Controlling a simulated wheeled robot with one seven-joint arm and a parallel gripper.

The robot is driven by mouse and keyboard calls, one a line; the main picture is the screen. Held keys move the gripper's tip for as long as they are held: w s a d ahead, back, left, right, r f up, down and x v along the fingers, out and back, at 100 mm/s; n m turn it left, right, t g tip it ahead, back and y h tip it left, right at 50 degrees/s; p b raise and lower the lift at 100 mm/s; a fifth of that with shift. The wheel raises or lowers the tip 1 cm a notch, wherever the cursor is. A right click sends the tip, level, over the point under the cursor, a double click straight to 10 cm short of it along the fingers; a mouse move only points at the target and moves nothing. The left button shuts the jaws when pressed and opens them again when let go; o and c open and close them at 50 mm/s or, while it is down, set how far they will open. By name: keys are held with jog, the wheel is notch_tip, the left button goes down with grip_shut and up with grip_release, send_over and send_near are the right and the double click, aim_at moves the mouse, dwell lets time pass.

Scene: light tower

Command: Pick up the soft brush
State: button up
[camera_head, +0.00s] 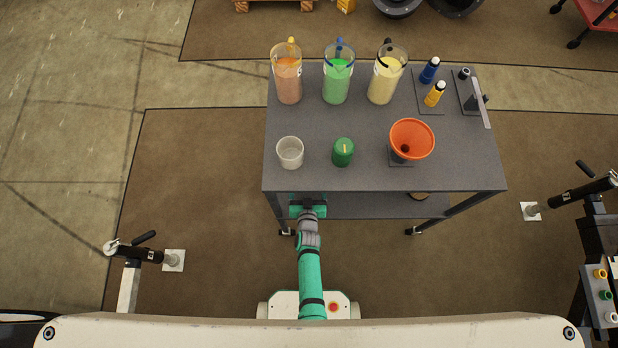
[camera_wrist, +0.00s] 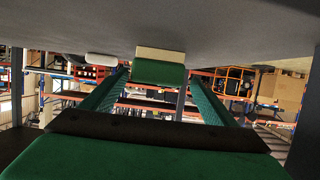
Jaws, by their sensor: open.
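In the wrist view, a green block with a pale cream strip (camera_wrist: 160,70) shows beyond and between my fingertips, against the grey surface; it looks like the soft brush, but I cannot be sure. My gripper (camera_head: 308,203) is at the front edge of the table (camera_head: 230,0), partly hidden by the table top in the head view. In the wrist view my gripper (camera_wrist: 157,88) is open, one green finger on each side, with nothing clasped between them. In the head view I cannot make out the brush.
On the table top (camera_head: 315,170) stand a white cup (camera_head: 290,153), a green cylinder (camera_head: 343,153), an orange funnel (camera_head: 412,136) and three filled jugs. A lower shelf (camera_head: 375,207) lies beneath. A pale rounded thing (camera_wrist: 101,59) shows left in the wrist view.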

jog(key=shift+d+x, duration=0.15)
jog(key=shift+x, duration=1.1)
jog(key=shift+d+x, duration=0.1)
jog(key=shift+x, duration=1.15)
jog(key=c, duration=1.3)
